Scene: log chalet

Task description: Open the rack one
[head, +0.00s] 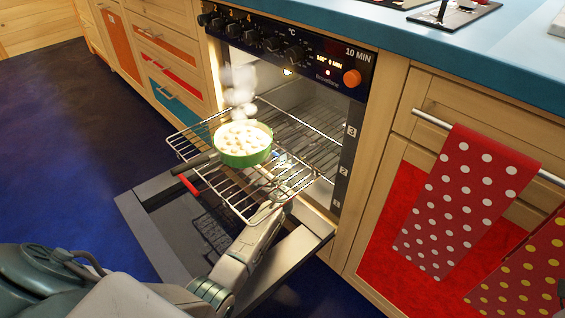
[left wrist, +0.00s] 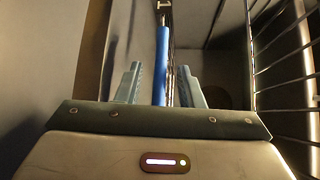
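The oven (head: 290,55) is open, its door (head: 150,235) folded down. The lowest level is marked 1; I cannot see a rack there clearly in the head view. My left gripper (head: 272,208) reaches under the right side of the pulled-out rack, partly hidden by its wires. In the left wrist view, a blue bar (left wrist: 162,65) lies between the two fingers (left wrist: 158,85), with gaps on both sides. My right gripper is out of view.
A green pan (head: 243,155) of pale round food, its dark handle pointing left, stands on the pulled-out rack, steam above it. Rack wires (left wrist: 285,60) run close on the right in the left wrist view. Polka-dot towels (head: 455,200) hang at right.

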